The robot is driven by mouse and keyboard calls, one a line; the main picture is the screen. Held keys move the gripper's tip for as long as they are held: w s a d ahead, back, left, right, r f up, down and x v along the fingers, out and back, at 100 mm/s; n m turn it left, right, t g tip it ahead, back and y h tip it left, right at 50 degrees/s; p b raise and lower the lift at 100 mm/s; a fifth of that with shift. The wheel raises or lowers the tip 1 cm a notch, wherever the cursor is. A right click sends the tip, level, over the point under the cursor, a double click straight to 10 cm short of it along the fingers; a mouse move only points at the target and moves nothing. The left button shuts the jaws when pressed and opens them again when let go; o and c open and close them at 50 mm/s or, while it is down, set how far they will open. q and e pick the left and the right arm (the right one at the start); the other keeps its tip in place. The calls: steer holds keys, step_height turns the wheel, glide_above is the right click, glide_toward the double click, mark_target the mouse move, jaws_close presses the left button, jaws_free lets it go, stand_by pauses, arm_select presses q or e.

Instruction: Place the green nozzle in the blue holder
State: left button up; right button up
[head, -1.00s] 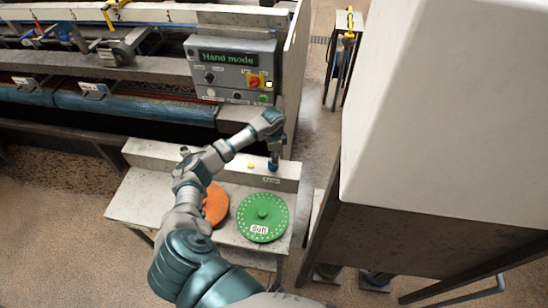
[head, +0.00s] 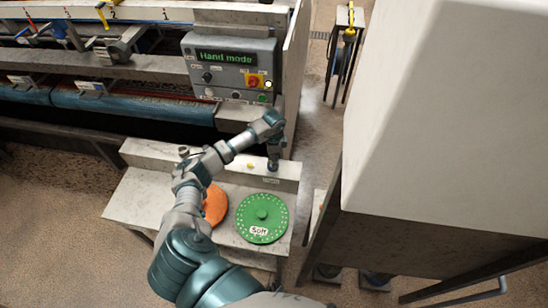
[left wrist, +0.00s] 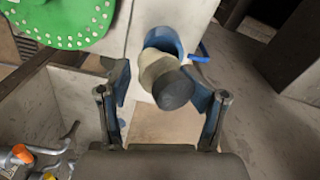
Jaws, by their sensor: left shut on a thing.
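In the left wrist view, a stubby nozzle (left wrist: 161,75) with a pale beige collar and a dark grey end lies between my fingers; no green shows on it. Its far end is at a blue ring-shaped holder (left wrist: 163,41) with a blue side stub; I cannot tell how deep it sits. My left gripper (left wrist: 162,98) is shut on this nozzle, one blue-padded finger on each side. In the head view, my left gripper (head: 272,165) points down at the right end of the pale bench ledge and hides nozzle and holder. My right gripper is not in view.
A green disc (head: 262,217) and a partly hidden orange disc (head: 215,204) lie on the pale bench (head: 140,200). A small yellow piece (head: 250,166) is on the ledge. A control panel (head: 232,70) stands behind. A large white cabinet (head: 440,110) fills the right.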

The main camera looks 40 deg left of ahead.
arm_select(q)
steer(key=shift+s+a+f, duration=0.1)
steer(key=shift+a, duration=0.4)
step_height(320, 180, up, 4)
steer(key=shift+r, duration=0.1)
steer(key=r, duration=0.6)
steer(key=shift+d+r, duration=0.3)
steer(key=shift+r, duration=0.65)
steer(key=shift+a, duration=0.25)
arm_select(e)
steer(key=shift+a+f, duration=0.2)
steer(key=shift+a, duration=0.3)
arm_select(q)
steer(key=shift+a, duration=0.1)
